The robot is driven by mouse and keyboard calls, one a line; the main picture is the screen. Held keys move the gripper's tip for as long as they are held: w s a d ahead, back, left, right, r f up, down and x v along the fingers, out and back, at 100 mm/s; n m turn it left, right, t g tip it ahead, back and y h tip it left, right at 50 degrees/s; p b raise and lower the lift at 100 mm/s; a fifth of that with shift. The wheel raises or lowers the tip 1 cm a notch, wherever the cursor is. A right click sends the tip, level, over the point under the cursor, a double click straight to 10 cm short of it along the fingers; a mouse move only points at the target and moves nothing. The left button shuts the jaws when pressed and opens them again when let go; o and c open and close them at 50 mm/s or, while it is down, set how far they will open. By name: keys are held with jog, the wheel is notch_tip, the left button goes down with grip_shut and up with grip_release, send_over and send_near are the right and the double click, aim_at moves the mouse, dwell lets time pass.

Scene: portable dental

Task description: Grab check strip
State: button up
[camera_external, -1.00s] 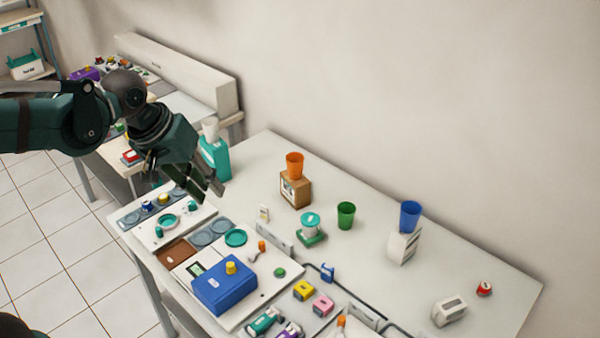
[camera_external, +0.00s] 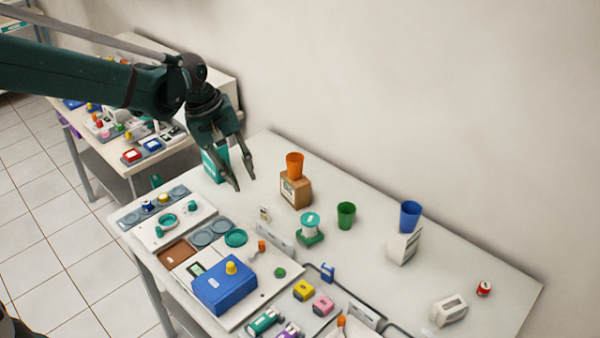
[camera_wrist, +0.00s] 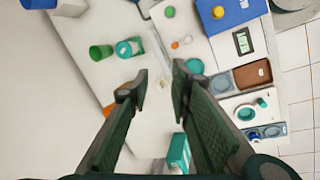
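My gripper (camera_external: 245,183) is open and empty above the back left part of the white table, pointing down. A small white tag-like piece with a dark mark (camera_external: 264,213), possibly the check strip, stands on the table to the right of and below the fingertips in the external view. In the wrist view it shows as a small pale piece (camera_wrist: 161,82) between the tips of my open gripper (camera_wrist: 160,76), apart from both fingers. Its label is too small to read, so I cannot tell for sure that it is the check strip.
An orange cup (camera_external: 294,165) sits on a brown box (camera_external: 296,191) right of my gripper. A teal container (camera_external: 215,165) stands behind it. A teal-lidded jar (camera_external: 310,222) and green cup (camera_external: 346,215) are farther right. A blue box (camera_external: 224,287) is in front.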

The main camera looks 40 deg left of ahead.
jog(key=w+a+f+n+g+h, duration=0.1)
jog(key=w+a+f+n, duration=0.35)
jog(key=w+f, duration=0.4)
jog(key=n+g+h+b, duration=0.1)
jog(key=n, duration=0.2)
send_over(262, 205)
jog(key=a, duration=0.3)
notch_tip(262, 205, down, 10)
jog(key=shift+d, duration=0.25)
jog(key=shift+s+f, duration=0.1)
jog(key=shift+x, duration=1.3)
jog(key=shift+s+b+x, duration=0.2)
jog(key=shift+b+x, duration=0.45)
jog(key=shift+x, duration=1.95)
jog(key=shift+d, duration=0.1)
jog(key=shift+c, duration=0.6)
